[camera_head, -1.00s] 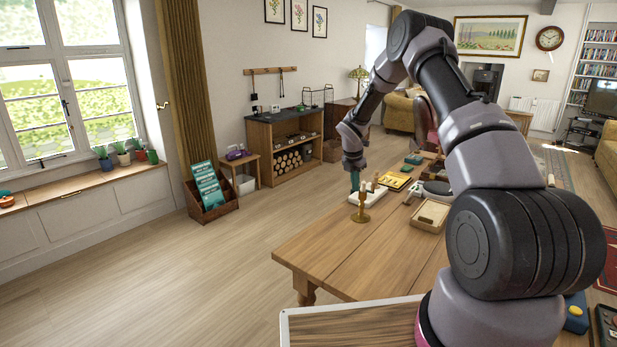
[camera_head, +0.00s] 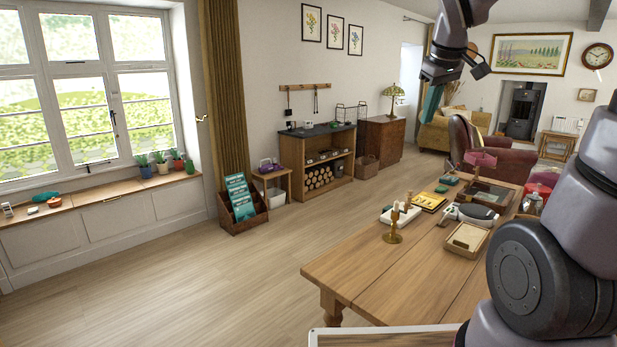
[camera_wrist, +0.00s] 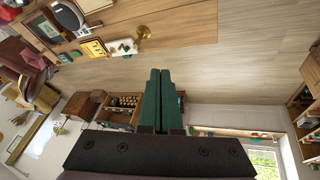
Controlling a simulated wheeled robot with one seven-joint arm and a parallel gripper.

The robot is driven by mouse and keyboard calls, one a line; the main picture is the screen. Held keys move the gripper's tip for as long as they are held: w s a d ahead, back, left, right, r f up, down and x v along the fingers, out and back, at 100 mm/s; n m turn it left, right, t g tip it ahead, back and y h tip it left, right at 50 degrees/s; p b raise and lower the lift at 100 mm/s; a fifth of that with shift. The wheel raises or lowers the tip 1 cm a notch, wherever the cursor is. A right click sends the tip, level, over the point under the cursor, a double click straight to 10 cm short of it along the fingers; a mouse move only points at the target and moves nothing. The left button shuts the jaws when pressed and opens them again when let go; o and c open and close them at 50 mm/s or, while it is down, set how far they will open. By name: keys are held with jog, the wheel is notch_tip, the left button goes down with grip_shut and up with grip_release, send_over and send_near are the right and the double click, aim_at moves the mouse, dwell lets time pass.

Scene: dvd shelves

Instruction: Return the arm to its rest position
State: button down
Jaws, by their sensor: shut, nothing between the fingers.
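My arm is raised at the right of the head view. My gripper (camera_head: 431,104) hangs high above the far part of the wooden table, with its teal fingers pointing down. In the wrist view my gripper (camera_wrist: 160,76) has its two teal fingers side by side, shut and empty. Nothing touches the fingers. Part of my arm passes out of the top of the head view.
The wooden table (camera_head: 370,275) holds a brass candlestick (camera_head: 393,226), a wooden tray (camera_head: 466,239), a yellow item (camera_head: 429,202) and other small things. A red armchair (camera_head: 487,150) stands behind it. The floor (camera_head: 190,285) at left is clear.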

jog(key=s+a+r+m+t+y, duration=0.1)
jog(key=s+m, duration=0.3)
jog(key=s, duration=0.4)
jog(key=s+a+m+t+y, duration=0.1)
jog(key=s+m, duration=0.4)
jog(key=s, duration=0.3)
jog(key=shift+a+r, duration=0.3)
jog(key=shift+r, duration=0.05)
jog(key=shift+d, duration=0.1)
